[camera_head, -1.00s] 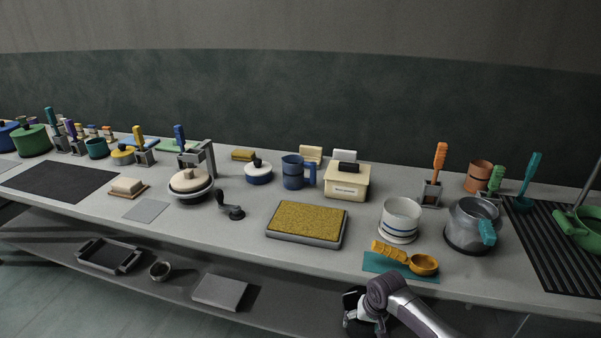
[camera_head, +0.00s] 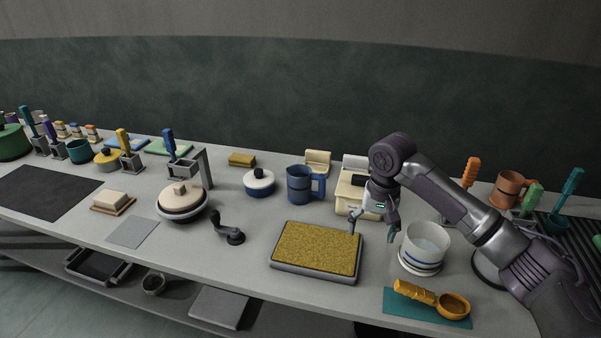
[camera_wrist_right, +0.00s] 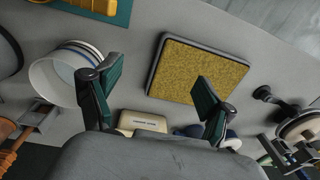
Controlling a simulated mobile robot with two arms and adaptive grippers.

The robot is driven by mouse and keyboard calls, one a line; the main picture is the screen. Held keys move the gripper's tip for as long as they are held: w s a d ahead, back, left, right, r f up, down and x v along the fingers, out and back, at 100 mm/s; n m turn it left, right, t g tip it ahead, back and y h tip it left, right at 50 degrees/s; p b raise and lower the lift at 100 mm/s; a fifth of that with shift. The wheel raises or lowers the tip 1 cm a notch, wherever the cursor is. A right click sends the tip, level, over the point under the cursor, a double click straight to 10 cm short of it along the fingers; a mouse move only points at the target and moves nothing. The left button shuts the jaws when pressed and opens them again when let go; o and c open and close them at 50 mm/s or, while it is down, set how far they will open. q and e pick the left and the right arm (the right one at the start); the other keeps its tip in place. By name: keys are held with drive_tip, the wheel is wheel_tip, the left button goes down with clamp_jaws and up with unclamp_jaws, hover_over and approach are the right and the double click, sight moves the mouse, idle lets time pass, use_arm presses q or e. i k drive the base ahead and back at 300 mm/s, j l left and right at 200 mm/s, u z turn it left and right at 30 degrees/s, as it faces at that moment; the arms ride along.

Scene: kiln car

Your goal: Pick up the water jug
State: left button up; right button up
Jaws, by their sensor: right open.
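A blue jug (camera_head: 299,184) with a handle on its right side stands upright towards the back of the counter. My right gripper (camera_head: 372,243) is open and empty, in front of and to the right of the jug. It hangs with its fingers down above the counter between the yellow sponge tray and a white pot. In the right wrist view the spread fingers of the gripper (camera_wrist_right: 154,88) show with nothing between them. I cannot clearly make out the jug there. My left gripper is not in view.
The yellow sponge tray (camera_head: 317,248) lies in front of the jug. A cream box (camera_head: 350,194) stands right of it, partly behind my arm, and a blue pot with a white lid (camera_head: 259,183) left of it. The white pot (camera_head: 424,247) is right of my gripper.

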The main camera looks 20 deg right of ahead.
sight(306, 186)
drive_tip(key=i, duration=1.3)
